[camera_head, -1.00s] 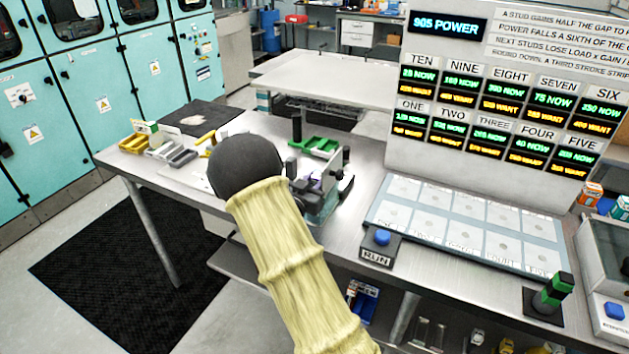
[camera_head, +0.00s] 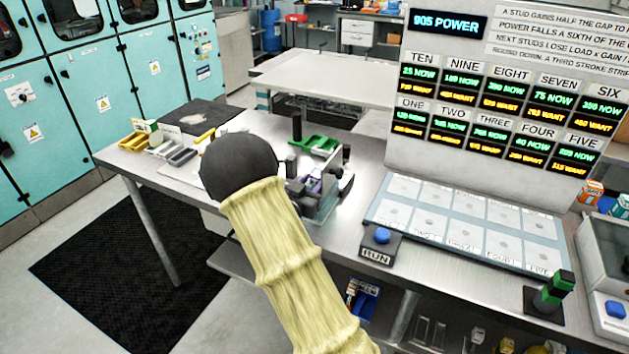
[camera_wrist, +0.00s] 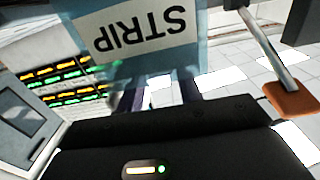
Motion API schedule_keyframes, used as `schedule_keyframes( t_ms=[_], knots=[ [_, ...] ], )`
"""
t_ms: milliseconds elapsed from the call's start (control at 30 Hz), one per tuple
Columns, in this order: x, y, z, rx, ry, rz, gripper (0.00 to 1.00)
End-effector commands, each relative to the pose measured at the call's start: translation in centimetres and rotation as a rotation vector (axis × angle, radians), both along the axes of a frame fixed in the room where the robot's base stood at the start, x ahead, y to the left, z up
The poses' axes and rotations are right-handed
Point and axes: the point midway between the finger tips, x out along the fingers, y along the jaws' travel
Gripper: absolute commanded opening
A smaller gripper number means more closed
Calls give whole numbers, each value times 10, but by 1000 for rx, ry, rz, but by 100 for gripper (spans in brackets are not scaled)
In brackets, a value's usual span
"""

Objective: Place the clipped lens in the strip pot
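The strip pot (camera_wrist: 190,68) is a bluish see-through vessel at the top of the wrist view, its white STRIP label (camera_wrist: 145,30) upside down. My gripper's dark body (camera_wrist: 165,145) fills the bottom of that view, close to the pot. Its fingertips are not clearly visible. A metal rod ending in an orange-brown block (camera_wrist: 292,98) is at the right of the wrist view; I cannot tell whether it belongs to the clipped lens. The lens itself is not identifiable.
A steel bench (camera_head: 345,245) holds a green tray (camera_head: 318,144), a clear-walled vessel (camera_head: 322,207) and small yellow and grey holders (camera_head: 165,148) at left. A RUN button (camera_head: 382,236) and a tall display board (camera_head: 490,110) stand to the right. The bench behind (camera_head: 330,75) is mostly clear.

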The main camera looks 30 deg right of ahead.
Motion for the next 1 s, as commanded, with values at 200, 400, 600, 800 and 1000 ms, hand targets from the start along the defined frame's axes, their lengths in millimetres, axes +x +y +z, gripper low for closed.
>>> schedule_keyframes(
  t_ms=[200, 400, 600, 800, 1000],
  knots=[
    [-26, 35, -2, 1, -1, 4, 36],
    [-50, 64, -1, 1, -1, 3, 36],
    [-61, 78, 0, -1, -1, 1, 36],
    [-61, 78, 0, -1, -1, 0, 36],
    [-61, 78, 0, -1, -1, 0, 36]
  ],
)
